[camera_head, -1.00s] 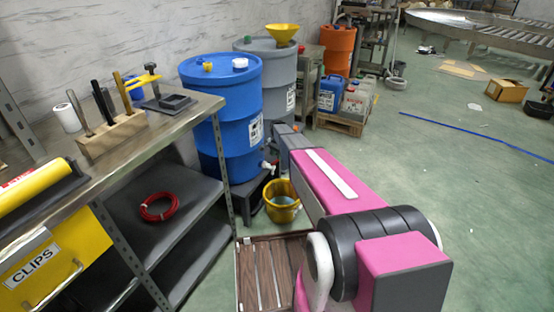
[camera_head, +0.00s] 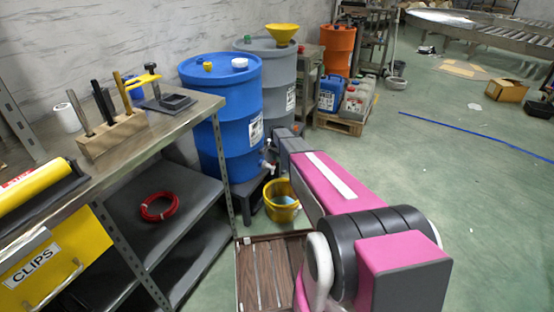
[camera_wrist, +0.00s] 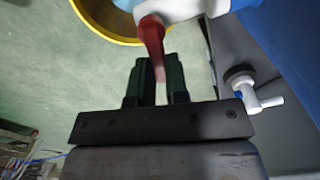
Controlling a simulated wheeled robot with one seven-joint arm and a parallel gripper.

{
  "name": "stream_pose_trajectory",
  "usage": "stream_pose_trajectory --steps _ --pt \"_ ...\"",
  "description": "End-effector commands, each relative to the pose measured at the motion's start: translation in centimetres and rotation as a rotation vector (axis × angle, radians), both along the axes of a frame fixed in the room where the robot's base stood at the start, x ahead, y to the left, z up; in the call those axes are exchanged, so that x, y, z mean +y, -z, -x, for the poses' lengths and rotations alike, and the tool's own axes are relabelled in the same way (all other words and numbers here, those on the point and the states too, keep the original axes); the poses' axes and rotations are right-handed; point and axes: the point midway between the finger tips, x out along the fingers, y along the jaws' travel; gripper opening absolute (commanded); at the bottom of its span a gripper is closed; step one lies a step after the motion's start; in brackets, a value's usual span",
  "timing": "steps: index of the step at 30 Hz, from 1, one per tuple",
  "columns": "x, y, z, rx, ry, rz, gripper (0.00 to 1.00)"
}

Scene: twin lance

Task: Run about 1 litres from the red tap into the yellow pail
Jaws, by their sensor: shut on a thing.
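The red tap has a white body (camera_wrist: 185,8) and a red lever (camera_wrist: 152,40); the lever's end lies between my gripper's two dark fingers (camera_wrist: 160,85), which are shut on it. In the head view the white tap (camera_head: 267,166) shows small, low on the blue drum (camera_head: 222,110). My gripper's fingertips are hidden behind my arm there. The yellow pail (camera_head: 283,213) stands on the floor below the tap, with light-blue water in its bottom. The pail's rim (camera_wrist: 98,32) also shows in the wrist view. I cannot make out a stream.
The blue drum stands on a dark stand (camera_head: 246,189). A second white fitting (camera_wrist: 262,97) sits right of my fingers. A metal shelf bench (camera_head: 215,104) is at left, a brown slatted tray (camera_head: 240,285) in front of the pail. The floor at right is mostly clear.

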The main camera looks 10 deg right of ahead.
Motion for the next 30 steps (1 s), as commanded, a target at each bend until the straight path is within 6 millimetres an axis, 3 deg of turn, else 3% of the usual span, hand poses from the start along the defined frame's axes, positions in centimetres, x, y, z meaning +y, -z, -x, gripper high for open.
stream_pose_trajectory --steps 9,20,21,23,30 --pt "0.67 0.00 -0.60 0.000 -0.234 0.000 0.00" --pt "0.74 -0.02 -0.63 0.001 -0.270 -0.001 0.00" --pt "0.74 -0.02 -0.63 0.001 -0.270 -0.001 0.18" --pt "0.74 -0.02 -0.63 0.001 -0.270 -0.001 0.37" --pt "0.72 -0.02 -0.64 0.000 -0.268 0.000 0.40"
